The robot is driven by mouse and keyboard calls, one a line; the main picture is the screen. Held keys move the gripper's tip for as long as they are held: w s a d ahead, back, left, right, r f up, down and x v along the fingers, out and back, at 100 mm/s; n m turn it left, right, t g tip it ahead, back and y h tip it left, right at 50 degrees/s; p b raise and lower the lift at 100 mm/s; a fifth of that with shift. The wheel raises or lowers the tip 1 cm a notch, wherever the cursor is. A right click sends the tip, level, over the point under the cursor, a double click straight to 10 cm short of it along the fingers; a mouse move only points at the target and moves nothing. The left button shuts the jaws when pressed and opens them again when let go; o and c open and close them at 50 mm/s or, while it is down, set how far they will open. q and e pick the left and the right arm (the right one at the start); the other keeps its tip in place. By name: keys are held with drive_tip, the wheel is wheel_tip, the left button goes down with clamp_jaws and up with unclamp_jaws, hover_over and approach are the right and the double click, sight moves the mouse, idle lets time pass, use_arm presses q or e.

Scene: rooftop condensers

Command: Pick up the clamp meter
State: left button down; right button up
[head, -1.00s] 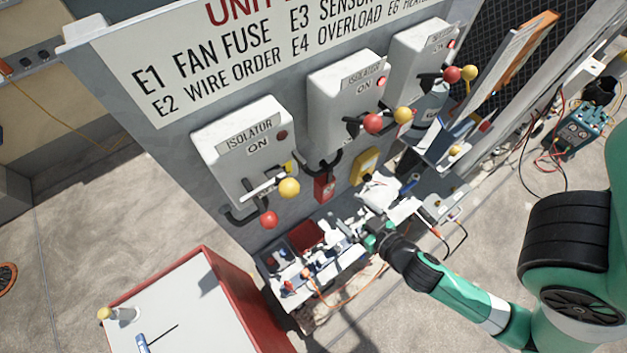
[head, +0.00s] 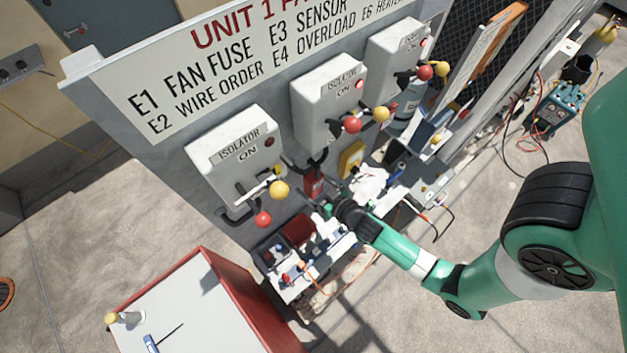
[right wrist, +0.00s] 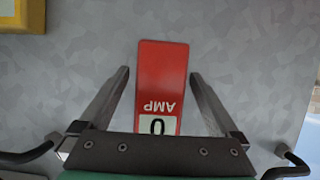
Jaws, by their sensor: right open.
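The clamp meter, a red block marked AMP (right wrist: 160,75) with a pale display showing 0, is on the grey panel below the isolators. It also shows small and partly hidden in the head view (head: 313,182). My right gripper (right wrist: 159,73) is open, with one finger on each side of the meter in the wrist view. I cannot tell whether the fingers touch it. In the head view my right gripper (head: 328,207) is just below the meter, its jaws too small to make out. My left gripper is in neither view.
A yellow box (head: 351,158) is on the panel right of the meter; its corner shows in the wrist view (right wrist: 20,14). Isolator levers with red and yellow knobs (head: 279,190) jut out nearby. A cluttered shelf lies below. A red-sided cabinet (head: 250,310) stands at the front left.

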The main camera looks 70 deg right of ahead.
clamp_jaws()
idle(0.4)
drive_tip(key=shift+r, duration=0.1)
